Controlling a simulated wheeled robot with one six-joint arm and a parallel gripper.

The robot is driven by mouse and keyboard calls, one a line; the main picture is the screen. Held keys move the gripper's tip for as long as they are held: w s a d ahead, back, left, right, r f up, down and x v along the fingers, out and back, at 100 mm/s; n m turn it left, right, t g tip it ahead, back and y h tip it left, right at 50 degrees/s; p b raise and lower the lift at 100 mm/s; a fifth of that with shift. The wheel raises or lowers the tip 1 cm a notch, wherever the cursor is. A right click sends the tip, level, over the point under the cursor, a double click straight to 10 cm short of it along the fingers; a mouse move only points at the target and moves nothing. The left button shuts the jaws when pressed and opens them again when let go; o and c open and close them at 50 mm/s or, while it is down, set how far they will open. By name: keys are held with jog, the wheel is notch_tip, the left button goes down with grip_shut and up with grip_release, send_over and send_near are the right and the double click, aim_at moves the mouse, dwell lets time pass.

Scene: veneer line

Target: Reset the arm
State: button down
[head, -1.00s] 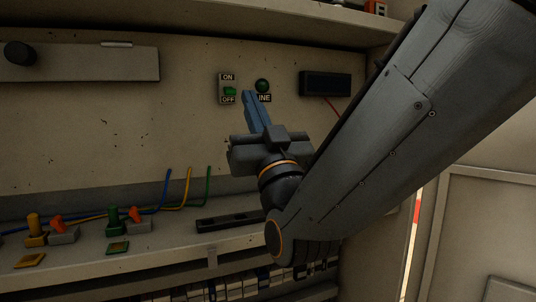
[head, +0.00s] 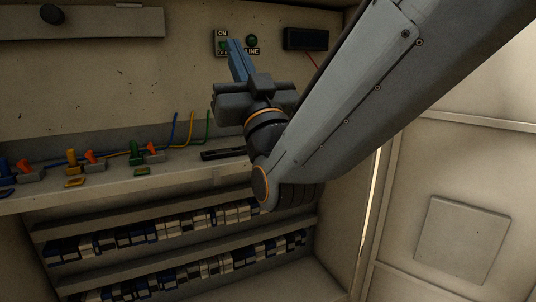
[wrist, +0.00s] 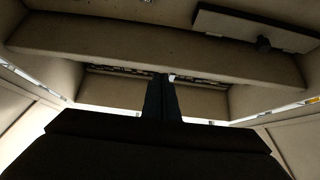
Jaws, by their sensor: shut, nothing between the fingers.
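My gripper (head: 236,52) shows in the head view with its blue fingers together and nothing between them. It points up toward the back panel, and its fingertips overlap the ON/OFF switch plate (head: 221,35) in the picture. I cannot tell whether they touch it. The fingers hide part of the switch. A green round LINE lamp (head: 252,41) sits just right of the fingertips. In the wrist view, the shut fingers (wrist: 162,90) stand dark in the middle, in front of a pale ledge.
A shelf (head: 150,183) below holds blue, yellow and green plugs with orange levers and coloured wires. A dark box (head: 305,39) is on the panel at right. Lower racks hold rows of small blue and white blocks (head: 165,228).

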jog(key=w+f+g+h, duration=0.3)
jog(key=w+f+g, duration=0.25)
jog(key=f, duration=0.45)
jog(key=s+d+f+g+h, duration=0.2)
jog(key=d+f+g, duration=0.1)
jog(key=f, duration=0.4)
jog(key=s+d+f+m+g+h, duration=0.1)
jog(key=s+d+f+g, duration=0.15)
jog(key=f, duration=0.45)
jog(key=s+d+f+g+h, duration=0.1)
jog(key=d+f+g+h, duration=0.2)
jog(key=f, duration=0.4)
jog(key=s+d+f+m+g+h+p, duration=0.1)
jog(key=s+d+f+g, duration=0.3)
jog(key=s, duration=0.5)
jog(key=s+d+f+m+g, duration=0.1)
jog(key=s+d+f+g, duration=0.1)
jog(key=s+d+g, duration=0.5)
jog(key=s+d+r+m+t+h+p, duration=0.1)
jog(key=d+r+p, duration=0.4)
jog(key=p, duration=0.9)
notch_tip(320, 180, up, 2)
jog(key=shift+s+d+r+m+t, duration=0.15)
jog(key=shift+s+d+m+t, duration=0.15)
jog(key=shift+m, duration=0.2)
